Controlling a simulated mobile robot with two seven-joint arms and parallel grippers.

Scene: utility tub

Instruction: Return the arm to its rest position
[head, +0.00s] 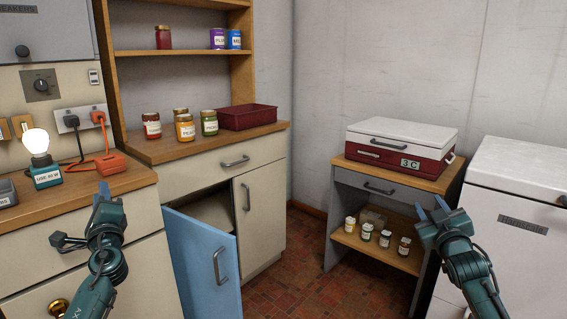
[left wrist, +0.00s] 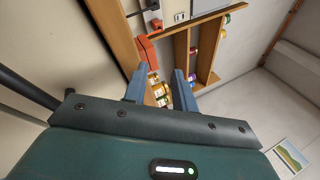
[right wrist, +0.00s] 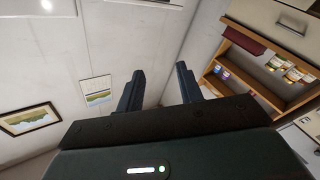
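My left gripper (head: 104,197) is raised in front of the left counter and cream drawers, with its fingers pointing up. In the left wrist view its two fingers (left wrist: 160,88) stand apart with nothing between them. My right gripper (head: 436,213) is raised in front of the small grey cabinet and the white chest at the right. In the right wrist view its fingers (right wrist: 158,90) stand apart and empty. Neither gripper touches anything.
A blue cupboard door (head: 203,262) stands open below the wooden counter (head: 165,148), which holds several jars and a red tray (head: 246,116). A red and white cooler (head: 402,143) sits on the grey cabinet. A lit lamp (head: 41,156) stands at left. The tiled floor (head: 290,270) between is clear.

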